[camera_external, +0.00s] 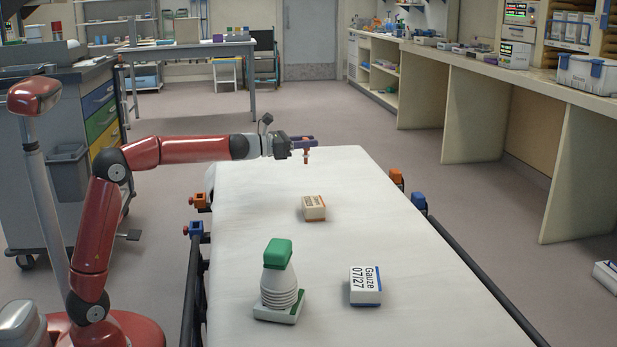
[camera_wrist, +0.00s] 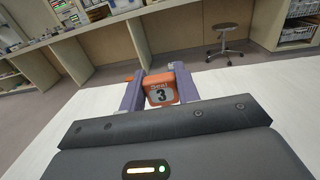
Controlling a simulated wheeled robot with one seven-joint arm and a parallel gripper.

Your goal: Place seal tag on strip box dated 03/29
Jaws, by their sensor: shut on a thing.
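My gripper (camera_external: 304,142) is shut on an orange seal tag (camera_wrist: 162,89), held between its two purple fingers. In the external view the tag (camera_external: 306,157) hangs below the fingers, above the far part of the white stretcher top (camera_external: 340,180). A small cream box with an orange bottom edge (camera_external: 314,208) lies on the stretcher, nearer the camera than the gripper; its print is too small to read. A white box with a blue edge (camera_external: 366,284) reads "Gauze 07/27". No 03/29 date is legible.
A white ribbed bottle with a green cap (camera_external: 278,278) stands on the stretcher left of the gauze box. Orange and blue clamps (camera_external: 397,178) sit along the stretcher sides. The stretcher top around the small box is clear.

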